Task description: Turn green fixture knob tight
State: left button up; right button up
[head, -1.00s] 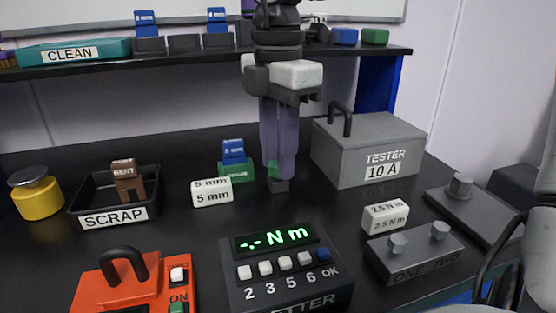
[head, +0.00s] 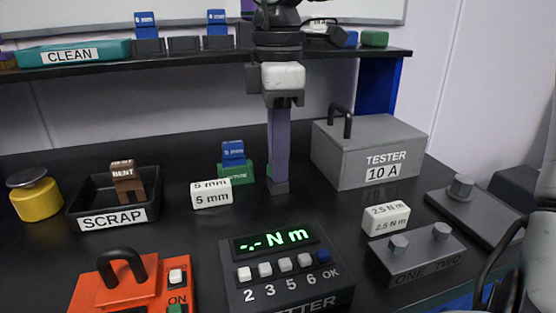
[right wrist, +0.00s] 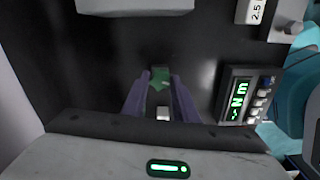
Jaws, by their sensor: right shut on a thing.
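The green fixture (head: 236,174) stands on the black bench, with a blue 5 mm piece (head: 233,152) upright in it. My right gripper (head: 278,184) points straight down just right of the fixture, its purple fingers seen edge-on. In the right wrist view the fingers are shut on the green knob (right wrist: 159,78), which shows between their tips. In the head view the fingers hide nearly all of the knob. My left gripper is not in view.
A white 5 mm block (head: 211,194) lies left of the fingers. The grey tester box (head: 370,150) stands to the right, the torque setter (head: 287,270) in front, reading "-.- N m". The scrap tray (head: 112,208) is at left; a shelf (head: 200,56) runs behind.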

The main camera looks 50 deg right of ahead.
jog(key=m, duration=0.4)
jog(key=shift+m, duration=0.3)
jog(key=o, duration=0.9)
